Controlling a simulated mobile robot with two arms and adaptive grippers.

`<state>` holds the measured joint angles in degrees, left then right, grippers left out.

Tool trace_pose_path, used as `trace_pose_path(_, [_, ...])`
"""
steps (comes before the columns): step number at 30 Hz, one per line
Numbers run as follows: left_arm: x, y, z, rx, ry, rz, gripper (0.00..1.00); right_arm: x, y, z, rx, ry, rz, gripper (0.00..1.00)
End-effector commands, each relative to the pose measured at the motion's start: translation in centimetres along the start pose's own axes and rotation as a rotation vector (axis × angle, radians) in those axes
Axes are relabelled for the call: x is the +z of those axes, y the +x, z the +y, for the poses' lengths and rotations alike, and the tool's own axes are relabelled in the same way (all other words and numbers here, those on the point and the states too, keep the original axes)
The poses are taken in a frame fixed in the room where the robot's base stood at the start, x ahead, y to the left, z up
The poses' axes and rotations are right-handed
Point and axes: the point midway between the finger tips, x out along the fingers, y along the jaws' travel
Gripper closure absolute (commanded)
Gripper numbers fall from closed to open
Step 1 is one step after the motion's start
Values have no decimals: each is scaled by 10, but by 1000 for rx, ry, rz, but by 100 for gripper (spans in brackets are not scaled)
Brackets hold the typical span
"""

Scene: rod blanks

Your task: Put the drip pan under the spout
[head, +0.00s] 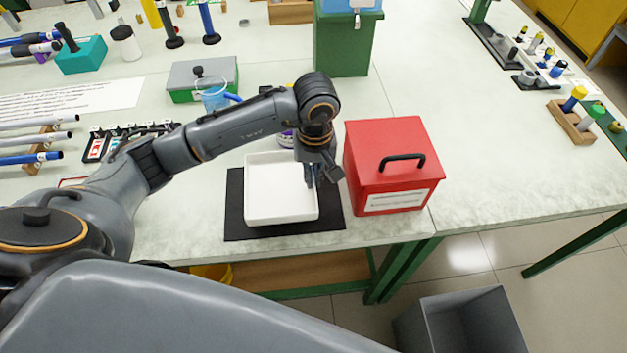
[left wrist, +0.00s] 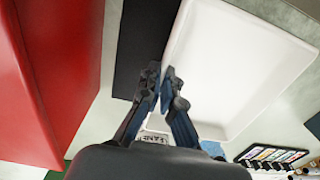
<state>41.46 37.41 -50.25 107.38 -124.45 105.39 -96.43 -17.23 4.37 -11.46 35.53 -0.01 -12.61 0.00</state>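The white, shallow, rectangular drip pan (head: 278,190) is over a black mat (head: 234,208) near the table's front edge; it looks empty. It also fills much of the left wrist view (left wrist: 238,60). My left gripper (head: 314,181) is at the pan's right wall. In the left wrist view its fingertips (left wrist: 162,72) are close together with the pan's edge between them, so it appears shut on that wall. A small pale spout (head: 357,20) shows on the blue container above a green stand, at the top. My right gripper is out of view.
A red box (head: 391,165) with a black handle stands close right of the pan and gripper. Behind are a green stand (head: 343,45), a light blue cup (head: 212,94) and a grey-green box. A grey bin (head: 462,322) is on the floor.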

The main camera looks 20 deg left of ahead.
Motion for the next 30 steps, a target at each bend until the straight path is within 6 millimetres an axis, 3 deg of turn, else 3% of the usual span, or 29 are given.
trace_pose_path(11, [-7, 38, 2, 0, 0, -1, 100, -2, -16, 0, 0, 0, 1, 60])
trace_pose_path(23, [-8, 44, 2, 0, 1, 1, 100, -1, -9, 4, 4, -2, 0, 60])
trace_pose_path(24, [-7, 42, 2, 0, 1, 1, 89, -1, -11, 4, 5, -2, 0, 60])
trace_pose_path(27, [-7, 42, 2, 0, 1, 0, 72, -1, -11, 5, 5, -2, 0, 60])
trace_pose_path(30, [-7, 42, 2, 0, 1, 0, 72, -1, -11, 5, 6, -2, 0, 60])
